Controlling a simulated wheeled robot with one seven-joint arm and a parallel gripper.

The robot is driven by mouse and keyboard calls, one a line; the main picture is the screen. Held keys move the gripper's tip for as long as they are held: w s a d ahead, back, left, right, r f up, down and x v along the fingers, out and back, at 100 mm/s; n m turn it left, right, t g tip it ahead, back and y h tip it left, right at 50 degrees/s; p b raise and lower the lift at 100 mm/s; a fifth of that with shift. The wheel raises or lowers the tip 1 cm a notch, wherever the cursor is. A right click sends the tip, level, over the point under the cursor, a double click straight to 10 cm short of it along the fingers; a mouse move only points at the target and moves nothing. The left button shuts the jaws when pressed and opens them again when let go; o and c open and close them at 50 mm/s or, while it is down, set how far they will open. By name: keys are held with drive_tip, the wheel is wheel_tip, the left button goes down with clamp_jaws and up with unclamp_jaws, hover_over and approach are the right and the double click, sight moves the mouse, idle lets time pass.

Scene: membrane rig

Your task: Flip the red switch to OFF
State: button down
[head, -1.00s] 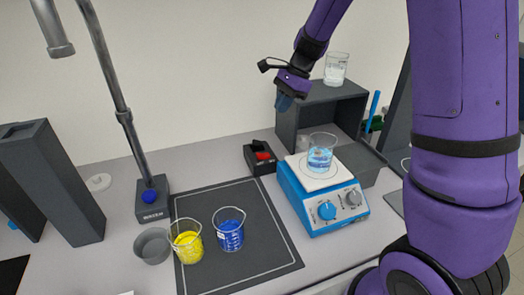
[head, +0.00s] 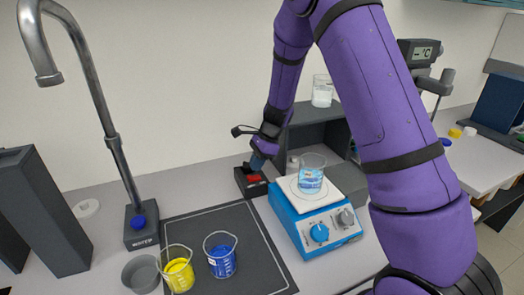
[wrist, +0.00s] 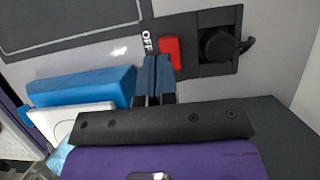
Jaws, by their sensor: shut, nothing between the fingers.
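The red switch (head: 254,178) sits in a small black box (head: 244,188) at the back of the bench, left of the blue hotplate. In the wrist view the red switch (wrist: 171,50) shows beside a white OFF label (wrist: 147,42). My gripper (head: 258,160) is over the switch box, pointing down. In the wrist view its blue fingertips (wrist: 157,62) are shut together with nothing between them. They lie just beside the red switch at its OFF-label side. I cannot tell whether they touch it.
The blue hotplate (head: 318,236) with a beaker of blue liquid (head: 311,178) stands close to the right. A grey shelf (head: 318,135) is behind it. Beakers of yellow (head: 178,274) and blue (head: 221,262) stand at the dark mat (head: 250,244). A black plug (wrist: 218,44) adjoins the switch.

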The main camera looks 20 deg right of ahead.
sight(249, 178)
drive_tip(key=shift+x, duration=1.8)
